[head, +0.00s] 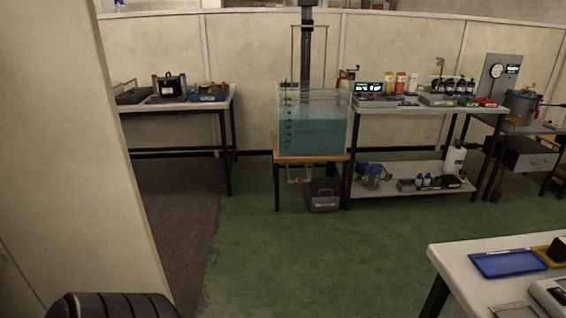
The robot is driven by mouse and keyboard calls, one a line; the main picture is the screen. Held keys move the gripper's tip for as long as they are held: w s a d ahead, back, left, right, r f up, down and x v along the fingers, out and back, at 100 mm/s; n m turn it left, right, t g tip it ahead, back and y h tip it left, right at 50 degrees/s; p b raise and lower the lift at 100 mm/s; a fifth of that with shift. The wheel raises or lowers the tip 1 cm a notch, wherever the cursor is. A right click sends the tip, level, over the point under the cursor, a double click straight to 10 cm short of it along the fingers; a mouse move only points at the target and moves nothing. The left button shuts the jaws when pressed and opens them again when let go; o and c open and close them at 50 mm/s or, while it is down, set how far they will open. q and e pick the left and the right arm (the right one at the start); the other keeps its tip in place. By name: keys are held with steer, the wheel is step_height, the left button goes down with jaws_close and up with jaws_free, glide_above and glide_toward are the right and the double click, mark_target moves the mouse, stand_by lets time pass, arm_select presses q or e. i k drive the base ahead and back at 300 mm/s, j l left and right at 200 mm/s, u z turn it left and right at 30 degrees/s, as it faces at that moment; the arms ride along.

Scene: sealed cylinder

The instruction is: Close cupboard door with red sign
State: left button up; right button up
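No cupboard door with a red sign shows in the head view. A tall cream panel (70,130) fills the left side, close to me. I cannot tell whether it is a wall or part of a cupboard, and no sign shows on it. Neither of my grippers is in view.
Green floor (290,255) is clear ahead, with a dark carpet strip (178,215) beside the panel. A water tank (315,125) on a wooden stand and equipment tables (420,112) line the back. A white table (470,290) with a blue tray (508,263) is at lower right.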

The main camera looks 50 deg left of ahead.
mark_target(73, 218)
steer(key=i+j+u, duration=0.2)
steer(key=u, duration=0.35)
steer(key=i+j+u, duration=0.15)
steer(key=i+u, duration=0.15)
steer(key=u, duration=0.25)
steer(key=i+u, duration=0.25)
steer(key=u, duration=0.35)
steer(key=i+l+u, duration=0.1)
steer(key=i+u, duration=0.15)
steer(key=u, duration=0.3)
steer(key=i+l+u, duration=0.25)
steer(key=u, duration=0.3)
steer(key=i+l+u, duration=0.15)
steer(key=l+u, duration=0.15)
steer(key=u, duration=0.25)
steer(key=i+l+u, duration=0.1)
steer(key=l+u, duration=0.25)
steer(key=u, duration=0.2)
steer(key=l+u, duration=0.4)
steer(key=u, duration=0.2)
